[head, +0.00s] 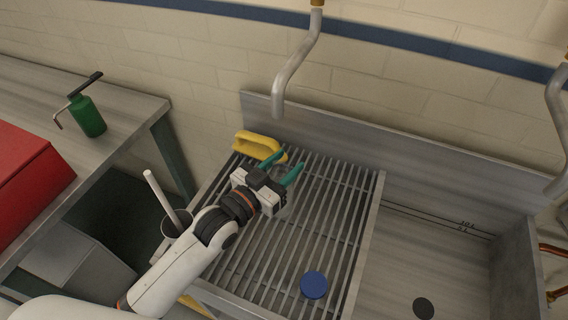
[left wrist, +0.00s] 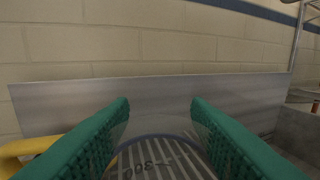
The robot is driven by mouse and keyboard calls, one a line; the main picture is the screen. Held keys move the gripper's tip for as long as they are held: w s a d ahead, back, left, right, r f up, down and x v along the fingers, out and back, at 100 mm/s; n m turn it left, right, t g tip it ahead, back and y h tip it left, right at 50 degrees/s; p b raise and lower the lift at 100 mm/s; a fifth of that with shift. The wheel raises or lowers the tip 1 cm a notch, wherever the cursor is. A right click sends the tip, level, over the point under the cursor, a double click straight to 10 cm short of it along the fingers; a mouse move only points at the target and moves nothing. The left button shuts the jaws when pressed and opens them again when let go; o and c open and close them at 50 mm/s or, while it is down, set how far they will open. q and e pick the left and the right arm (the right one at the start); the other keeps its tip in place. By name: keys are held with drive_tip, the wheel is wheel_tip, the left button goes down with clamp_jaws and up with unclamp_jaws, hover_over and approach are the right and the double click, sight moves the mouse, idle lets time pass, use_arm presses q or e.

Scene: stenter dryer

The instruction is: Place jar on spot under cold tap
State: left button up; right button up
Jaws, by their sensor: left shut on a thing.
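My left gripper (head: 281,172) is above the slatted metal rack, with its green fingers shut on a clear jar (head: 284,197). The jar is see-through and hard to make out in the head view. In the left wrist view the jar (left wrist: 160,155) shows between the two green fingers, with dark markings on it. A bent metal tap (head: 297,65) hangs from the wall above the back of the rack. A second tap (head: 556,120) is at the right edge. I cannot tell which one is cold. No marked spot is clearly seen. My right gripper is not in view.
A yellow-handled thing (head: 260,146) lies at the rack's back left, close to my gripper. A blue disc (head: 314,285) lies at the rack's front. A sink basin (head: 430,255) is to the right. A green bottle (head: 87,116) stands on the left bench.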

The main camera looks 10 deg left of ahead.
use_arm(q)
drive_tip(key=shift+f, duration=0.15)
drive_tip(key=o, duration=1.2)
drive_tip(key=shift+r, duration=0.25)
drive_tip(key=shift+b+v, duration=1.2)
drive_tip(key=shift+v, duration=4.8)
